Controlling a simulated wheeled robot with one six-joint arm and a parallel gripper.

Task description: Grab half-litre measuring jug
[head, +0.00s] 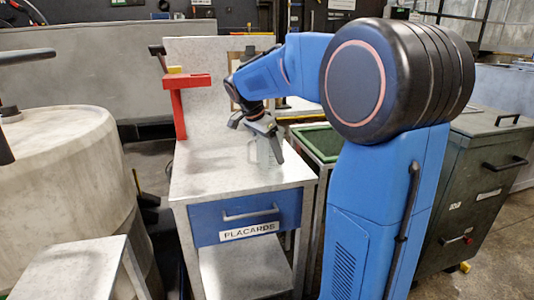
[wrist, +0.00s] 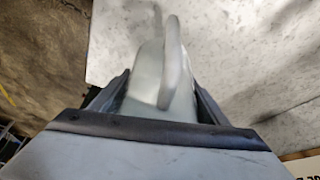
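The half-litre measuring jug (head: 266,157) is a pale, translucent grey vessel at the right part of the bench top in the head view. My gripper (head: 258,133) is over it, with its fingers spread around its upper part. In the wrist view the jug (wrist: 148,75) lies between the two fingers of my gripper (wrist: 162,82), its curved handle facing the camera. The fingers are close to the jug's sides; I cannot tell whether both touch it. The gripper body hides the near end of the jug.
The jug is on a grey bench (head: 215,178) with a blue drawer (head: 245,218) marked PLACARDS. A red stand (head: 180,100) rises at its back left. A green-lined bin (head: 318,142) is to the right, a large drum (head: 62,190) to the left. The bench's front left is clear.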

